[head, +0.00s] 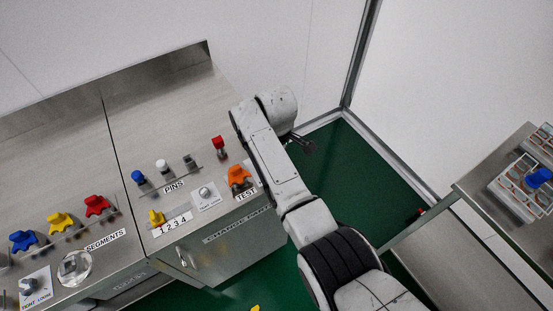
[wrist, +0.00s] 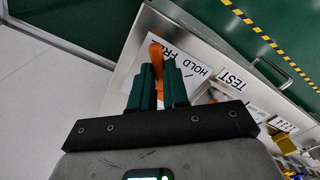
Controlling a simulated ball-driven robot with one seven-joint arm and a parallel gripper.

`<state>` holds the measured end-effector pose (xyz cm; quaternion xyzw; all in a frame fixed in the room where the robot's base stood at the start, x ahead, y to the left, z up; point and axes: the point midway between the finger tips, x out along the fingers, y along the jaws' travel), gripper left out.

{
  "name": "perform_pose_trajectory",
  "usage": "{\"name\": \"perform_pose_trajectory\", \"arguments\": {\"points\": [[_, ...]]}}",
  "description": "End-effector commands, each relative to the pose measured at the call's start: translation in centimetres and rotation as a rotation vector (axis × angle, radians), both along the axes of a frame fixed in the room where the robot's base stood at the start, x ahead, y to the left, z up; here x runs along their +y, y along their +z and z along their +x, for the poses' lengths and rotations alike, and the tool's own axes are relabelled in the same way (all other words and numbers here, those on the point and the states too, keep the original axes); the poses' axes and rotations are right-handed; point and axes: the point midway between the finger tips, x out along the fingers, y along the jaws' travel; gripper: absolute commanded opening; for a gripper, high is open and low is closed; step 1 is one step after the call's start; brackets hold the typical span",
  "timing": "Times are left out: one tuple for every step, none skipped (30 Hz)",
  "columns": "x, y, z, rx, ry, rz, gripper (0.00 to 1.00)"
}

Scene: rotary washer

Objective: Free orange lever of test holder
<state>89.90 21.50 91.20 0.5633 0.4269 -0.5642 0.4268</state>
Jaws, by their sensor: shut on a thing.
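The orange lever (wrist: 156,52) shows in the wrist view, upright between the two green fingers of my gripper (wrist: 158,68). The fingers are shut on it, and its tip sticks out past them. The lever's lower part is hidden by the fingers. A white label reading HOLD and FREE (wrist: 193,67) lies just right of the fingers, with a TEST label (wrist: 233,80) farther right. In the head view my gripper (head: 303,144) is mostly hidden beyond my arm, at the cabinet's right end.
An orange knob (head: 239,176) sits by the TEST label on the steel cabinet top (head: 170,105). Red, white, blue and yellow parts stand to its left. A side table (head: 480,190) with a rack (head: 520,188) is at right. Green floor (head: 350,170) lies between.

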Motion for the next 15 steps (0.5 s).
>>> {"name": "perform_pose_trajectory", "arguments": {"points": [[0.09, 0.16, 0.15, -0.005, 0.003, 0.003, 0.00], [0.09, 0.16, 0.16, -0.005, 0.005, 0.003, 0.00], [0.10, 0.17, 0.16, -0.005, 0.006, 0.003, 0.00], [0.10, 0.17, 0.16, -0.005, 0.006, 0.003, 0.00], [0.10, 0.17, 0.16, -0.005, 0.006, 0.003, 0.00], [0.10, 0.17, 0.16, -0.005, 0.006, 0.003, 0.00], [0.11, 0.18, 0.17, -0.005, 0.006, 0.003, 0.00], [0.11, 0.18, 0.17, -0.005, 0.006, 0.003, 0.00], [0.11, 0.18, 0.18, -0.005, 0.006, 0.003, 0.00], [0.11, 0.18, 0.18, -0.005, 0.006, 0.003, 0.00], [0.11, 0.19, 0.18, -0.006, 0.006, 0.003, 0.00], [0.12, 0.19, 0.18, -0.006, 0.006, 0.003, 0.00], [0.12, 0.19, 0.18, -0.006, 0.006, 0.003, 0.17], [0.12, 0.19, 0.18, -0.006, 0.006, 0.003, 0.20], [0.11, 0.18, 0.17, -0.005, 0.005, 0.003, 0.23]]}}
